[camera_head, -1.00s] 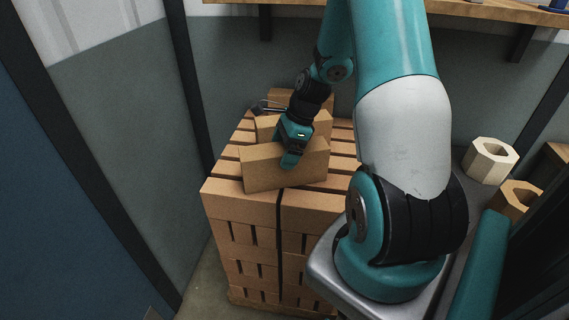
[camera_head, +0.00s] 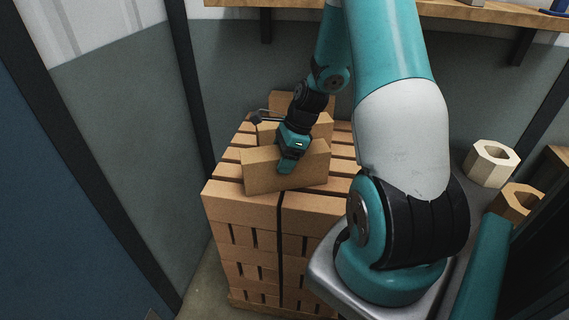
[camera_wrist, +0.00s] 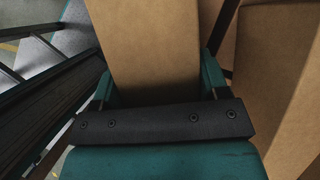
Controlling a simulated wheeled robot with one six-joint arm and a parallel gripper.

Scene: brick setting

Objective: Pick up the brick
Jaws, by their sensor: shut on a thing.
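A tan brick (camera_head: 262,172) stands on its long edge at the front of the brick stack (camera_head: 240,205). My gripper (camera_head: 287,163) is shut on it from above, with one teal finger showing against its near face. In the wrist view the brick (camera_wrist: 150,50) fills the middle, between the two teal fingers of my gripper (camera_wrist: 158,88). The far finger is hidden by the brick in the head view. I cannot tell whether its lower edge touches the stack.
More tan bricks stand behind it on the stack, one near (camera_head: 268,130) and one farther back (camera_head: 290,99). Two hollow blocks, one pale (camera_head: 491,162) and one brown (camera_head: 519,200), lie at the right. A wooden shelf (camera_head: 450,10) runs along the back wall.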

